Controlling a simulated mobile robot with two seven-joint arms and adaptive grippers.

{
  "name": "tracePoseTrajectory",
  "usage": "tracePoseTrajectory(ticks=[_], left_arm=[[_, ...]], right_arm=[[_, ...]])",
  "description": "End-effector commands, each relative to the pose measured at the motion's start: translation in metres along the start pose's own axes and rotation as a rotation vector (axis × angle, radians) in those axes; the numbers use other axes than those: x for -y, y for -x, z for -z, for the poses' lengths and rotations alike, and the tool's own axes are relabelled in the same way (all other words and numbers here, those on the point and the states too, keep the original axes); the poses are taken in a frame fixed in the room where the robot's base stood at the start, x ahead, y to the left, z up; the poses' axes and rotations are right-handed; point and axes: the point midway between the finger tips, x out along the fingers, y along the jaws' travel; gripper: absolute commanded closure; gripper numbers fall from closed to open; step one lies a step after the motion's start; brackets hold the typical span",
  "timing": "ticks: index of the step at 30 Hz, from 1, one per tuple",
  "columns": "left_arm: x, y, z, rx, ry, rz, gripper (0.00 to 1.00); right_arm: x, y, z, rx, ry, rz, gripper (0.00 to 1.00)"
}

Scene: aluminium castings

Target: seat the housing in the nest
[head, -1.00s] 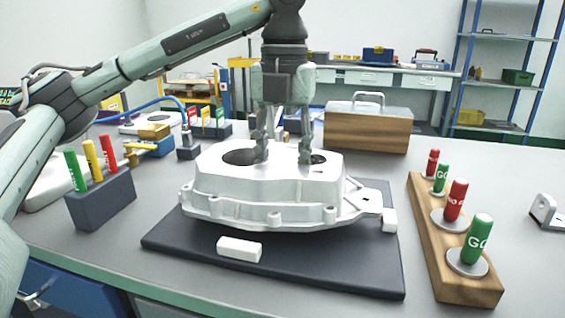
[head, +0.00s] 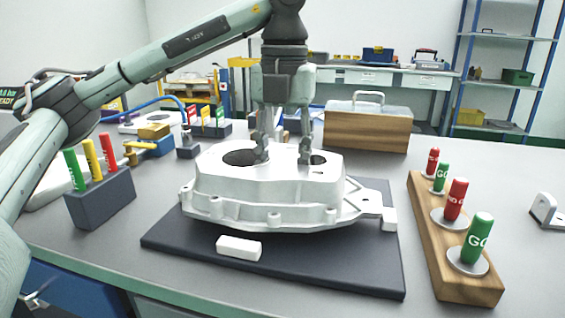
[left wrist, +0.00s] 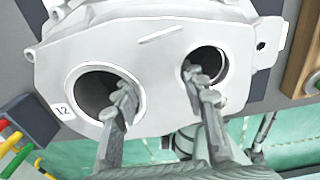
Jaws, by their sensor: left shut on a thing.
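The housing (head: 270,190) is a pale aluminium casting with a large and a smaller round bore and a flange with bolt bosses. It is over the nest (head: 330,268), a dark plate with white blocks at its front (head: 239,249) and right (head: 389,219). The housing's underside is hidden, so I cannot tell whether it rests on the plate. My left gripper (head: 284,156) points down and is shut on the housing. In the left wrist view, one finger is at each bore, with the housing's web (left wrist: 158,70) between them. My right gripper is out of view.
A wooden gauge rack (head: 440,245) with red and green plugs stands at right. A dark block (head: 100,202) with coloured handles stands at left. A wooden case (head: 366,130) is behind. A bracket (head: 545,211) lies far right.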

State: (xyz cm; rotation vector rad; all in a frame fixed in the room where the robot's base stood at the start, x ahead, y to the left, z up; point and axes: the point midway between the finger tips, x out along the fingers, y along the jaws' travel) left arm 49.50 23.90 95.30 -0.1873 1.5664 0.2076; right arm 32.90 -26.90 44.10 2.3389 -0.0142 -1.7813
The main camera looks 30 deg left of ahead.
Motion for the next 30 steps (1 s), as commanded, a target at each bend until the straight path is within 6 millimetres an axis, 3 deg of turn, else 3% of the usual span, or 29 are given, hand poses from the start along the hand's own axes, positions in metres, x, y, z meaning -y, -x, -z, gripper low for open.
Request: tracePoseTrajectory(ticks=[30], left_arm=[[0.0, -0.02, 0.0, 0.003, 0.001, 0.003, 1.0]], right_arm=[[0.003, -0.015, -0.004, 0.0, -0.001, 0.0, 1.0]])
